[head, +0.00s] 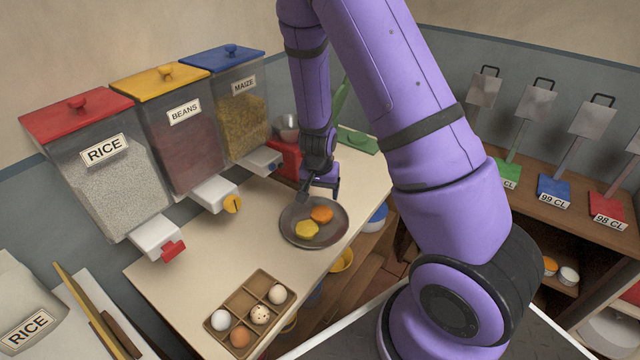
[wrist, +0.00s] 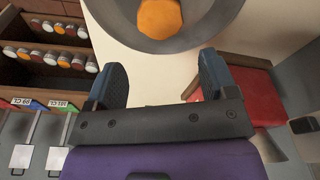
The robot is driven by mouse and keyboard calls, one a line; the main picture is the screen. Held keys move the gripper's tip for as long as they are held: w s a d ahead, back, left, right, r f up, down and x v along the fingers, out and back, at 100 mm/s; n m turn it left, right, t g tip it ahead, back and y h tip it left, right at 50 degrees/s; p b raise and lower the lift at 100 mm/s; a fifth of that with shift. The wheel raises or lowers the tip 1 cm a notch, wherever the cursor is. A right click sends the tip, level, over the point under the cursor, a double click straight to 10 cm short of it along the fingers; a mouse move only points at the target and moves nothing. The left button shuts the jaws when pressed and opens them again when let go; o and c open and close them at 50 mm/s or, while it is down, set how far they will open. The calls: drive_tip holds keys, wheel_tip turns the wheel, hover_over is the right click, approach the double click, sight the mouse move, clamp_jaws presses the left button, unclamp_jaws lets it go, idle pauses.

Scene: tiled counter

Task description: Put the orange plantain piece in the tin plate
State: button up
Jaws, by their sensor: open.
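The tin plate (head: 288,232) is a round grey dish on the counter, below my arm in the head view. The orange plantain piece (head: 322,214) lies in the plate, beside a yellow piece (head: 307,230). In the wrist view the orange piece (wrist: 160,17) shows at the top edge, inside the plate (wrist: 205,36). My gripper (head: 320,190) is just behind and above the plate's far rim. In the wrist view its two fingers (wrist: 168,80) are wide apart with nothing between them, and the orange piece is beyond them.
An egg tray (head: 235,306) with several eggs stands at the counter's front. Rice (head: 95,155), beans (head: 180,135) and maize (head: 240,110) dispensers line the left wall. A red object (head: 287,158) is behind the gripper. The counter between plate and egg tray is clear.

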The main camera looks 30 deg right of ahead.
drive_tip(key=s+a+r+n+t+y, duration=0.1)
drive_tip(key=s+a+r, duration=0.1)
drive_tip(key=r, duration=0.6)
drive_tip(key=s+a+r+n+y, duration=0.1)
drive_tip(key=s+a+r+n, duration=0.1)
drive_tip(key=r, duration=0.6)
drive_tip(key=s+a+r+n+t+y, duration=0.1)
drive_tip(key=a+r, duration=0.2)
drive_tip(key=r, duration=0.5)
drive_tip(key=s+r+n+t+h, duration=0.1)
drive_tip(key=s+r+n, duration=0.1)
drive_tip(key=s+r, duration=0.5)
drive_tip(key=s+d+r+n+t, duration=0.1)
drive_tip(key=s+r+n, duration=0.2)
drive_tip(key=s+r, duration=0.4)
drive_tip(key=s, duration=0.5)
drive_tip(key=shift+s+r+h, duration=0.3)
drive_tip(key=shift+r+h, duration=0.05)
drive_tip(key=shift+h, duration=0.05)
